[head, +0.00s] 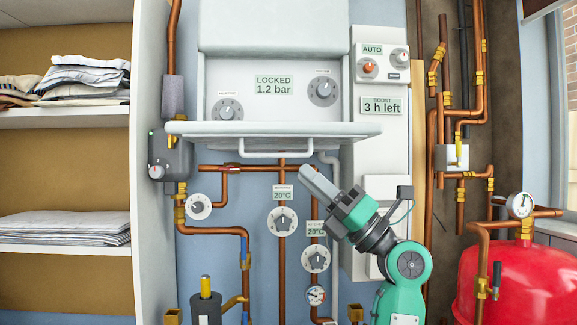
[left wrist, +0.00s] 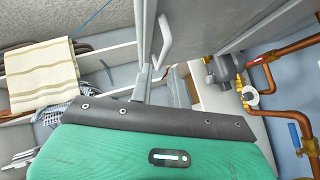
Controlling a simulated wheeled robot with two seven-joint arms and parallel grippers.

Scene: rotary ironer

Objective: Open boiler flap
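The white boiler flap (head: 285,129) is folded down and juts out level below the boiler's control panel (head: 270,92). Its bar handle (head: 275,153) hangs at the front edge. In the left wrist view the flap's underside (left wrist: 225,22) and handle (left wrist: 165,42) show close ahead. My left gripper (head: 306,172) is below and to the right of the handle, apart from it, pointing up and left. Its fingers look together and empty; they also show in the left wrist view (left wrist: 143,83). My right gripper is not in view.
Copper pipes with dials (head: 282,221) run below the flap. Shelves with folded linen (head: 65,228) stand at the left. A red tank (head: 510,275) with a gauge is at the right. A white control box (head: 380,100) is right of the boiler.

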